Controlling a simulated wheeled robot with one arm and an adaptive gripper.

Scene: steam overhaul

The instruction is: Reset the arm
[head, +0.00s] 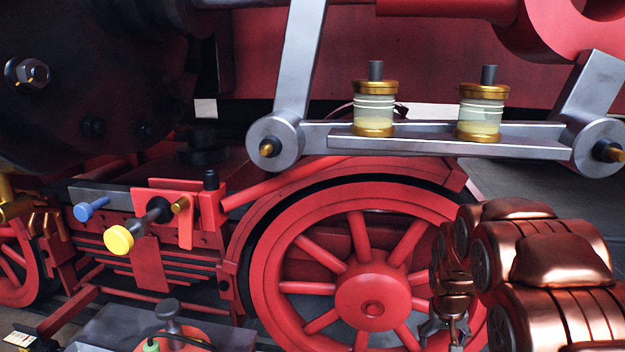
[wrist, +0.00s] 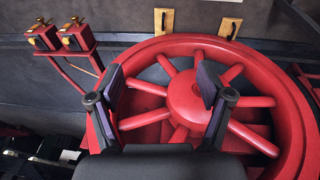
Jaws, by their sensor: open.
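My copper-coloured arm comes in from the lower right in the head view. My gripper (head: 445,330) is at its end, low in front of the red spoked wheel (head: 373,300). In the wrist view, my gripper (wrist: 160,92) is open, with its two dark finger pads well apart and nothing between them. The red wheel (wrist: 192,103) lies behind the fingers. I cannot tell the exact gap between fingertips and wheel.
A grey metal bar (head: 450,142) holding two glass oilers (head: 375,108) (head: 480,112) hangs above the wheel. A yellow knob (head: 118,239) and a blue knob (head: 90,209) stick out at the left. Two red boxes with brass taps (wrist: 75,37) show in the wrist view.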

